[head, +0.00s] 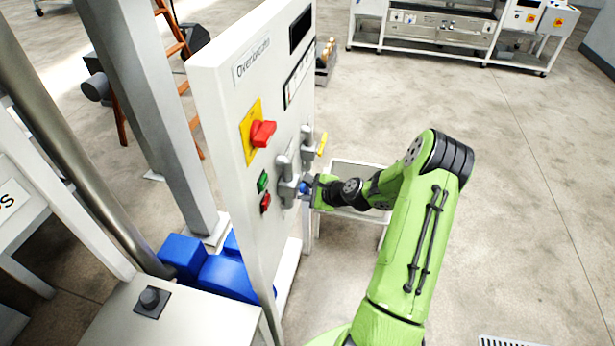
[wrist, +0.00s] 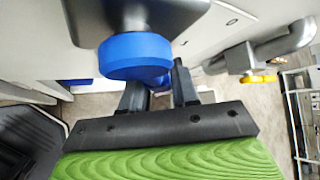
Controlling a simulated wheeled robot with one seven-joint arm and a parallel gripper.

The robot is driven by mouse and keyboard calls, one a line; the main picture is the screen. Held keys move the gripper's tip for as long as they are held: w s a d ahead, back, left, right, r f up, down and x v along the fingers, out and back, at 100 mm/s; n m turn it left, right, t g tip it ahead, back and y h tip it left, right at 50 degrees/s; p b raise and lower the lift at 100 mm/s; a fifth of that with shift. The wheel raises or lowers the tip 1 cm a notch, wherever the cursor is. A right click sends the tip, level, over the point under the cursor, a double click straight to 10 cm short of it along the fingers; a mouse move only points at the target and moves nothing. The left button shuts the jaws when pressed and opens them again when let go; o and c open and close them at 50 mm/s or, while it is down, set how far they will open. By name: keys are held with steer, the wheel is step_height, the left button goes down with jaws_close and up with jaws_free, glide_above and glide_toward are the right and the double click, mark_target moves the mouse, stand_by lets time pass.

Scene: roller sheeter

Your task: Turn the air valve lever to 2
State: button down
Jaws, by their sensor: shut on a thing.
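A grey panel holds two grey valves side by side. The nearer valve (head: 287,178) has a blue handle (head: 303,187), which shows as a thick blue round piece in the wrist view (wrist: 135,57). The other valve has a yellow lever (head: 322,144), which is to the right in the wrist view (wrist: 258,79). My gripper (head: 308,190) is at the nearer valve, shut on the blue handle. In the wrist view, its dark fingers (wrist: 158,88) stand apart, and the blue piece partly hides the grip. I cannot read any number marks on the valves.
A red rotary switch (head: 262,133) on a yellow plate, a green button (head: 262,182) and a red button (head: 265,202) sit on the panel left of the valves. A white cart (head: 370,215) stands behind my arm. Open floor lies to the right.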

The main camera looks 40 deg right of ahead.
steer(key=shift+s+a+f+m+g+p, duration=0.2)
steer(key=shift+m+g+p, duration=0.1)
steer(key=shift+g+p, duration=0.15)
steer(key=c, duration=0.9)
jaws_free()
steer(key=shift+c, duration=0.2)
steer(key=v, duration=1.5)
steer(key=shift+s+d+p, duration=0.3)
steer(key=shift+s+d, duration=0.05)
steer(key=shift+d, duration=0.05)
steer(key=shift+r, duration=0.1)
